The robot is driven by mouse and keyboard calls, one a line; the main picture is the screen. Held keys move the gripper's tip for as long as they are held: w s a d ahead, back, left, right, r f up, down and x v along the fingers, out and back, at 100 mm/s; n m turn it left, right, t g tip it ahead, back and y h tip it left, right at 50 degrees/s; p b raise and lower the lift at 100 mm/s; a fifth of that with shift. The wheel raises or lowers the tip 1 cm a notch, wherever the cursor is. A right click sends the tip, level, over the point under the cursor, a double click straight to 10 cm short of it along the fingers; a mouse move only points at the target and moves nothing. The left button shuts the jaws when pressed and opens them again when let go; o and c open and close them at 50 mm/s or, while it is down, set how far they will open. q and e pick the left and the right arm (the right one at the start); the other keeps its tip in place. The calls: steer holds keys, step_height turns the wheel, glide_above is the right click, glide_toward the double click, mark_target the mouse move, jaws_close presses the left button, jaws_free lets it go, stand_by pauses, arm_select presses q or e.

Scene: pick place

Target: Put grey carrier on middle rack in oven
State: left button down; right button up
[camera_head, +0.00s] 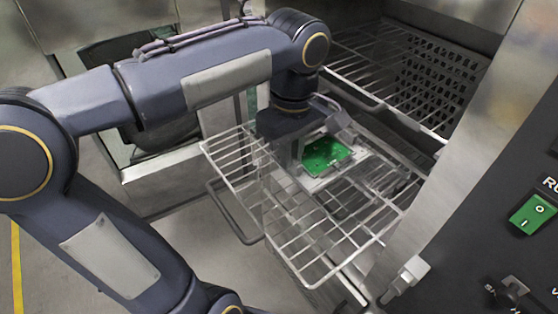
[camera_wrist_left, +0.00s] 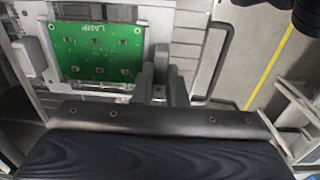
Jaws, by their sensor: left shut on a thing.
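The grey carrier (camera_head: 313,184) bears a green circuit board (camera_head: 325,153). It is over the pulled-out wire rack (camera_head: 232,172) in the oven's open front. My left gripper (camera_head: 293,160) is shut on the carrier's near left edge. In the left wrist view the grey carrier (camera_wrist_left: 160,18) and green board (camera_wrist_left: 97,52) show at upper left, with the fingers of my left gripper (camera_wrist_left: 161,75) at its edge. I cannot tell whether the carrier touches the rack or hangs just above it. My right gripper is not in view.
Another wire rack (camera_head: 375,75) sits higher inside the oven, before a perforated wall (camera_head: 440,80). A metal panel with a green switch (camera_head: 532,214) and a pale latch (camera_head: 405,278) bound the right side. A dark handle (camera_head: 228,212) is below the rack's left side.

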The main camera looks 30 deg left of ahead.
arm_select(q)
steer(key=w+a+f, duration=0.1)
steer(key=f, duration=0.1)
steer(key=w+a+f, duration=0.1)
steer(key=a+f, duration=0.1)
steer(key=w+a+f, duration=0.1)
steer(key=a+f, duration=0.1)
steer(key=shift+w+a+f+p, duration=0.1)
steer(key=shift+w+a+p, duration=0.1)
steer(key=shift+p, duration=0.2)
steer(key=shift+w+a+f, duration=0.1)
steer(key=shift+a+f, duration=0.05)
steer(key=shift+f, duration=1.65)
steer(key=shift+f, duration=0.2)
steer(key=c, duration=1.5)
jaws_free()
steer(key=shift+o, duration=0.2)
step_height(320, 180, up, 12)
steer(key=shift+r, duration=0.2)
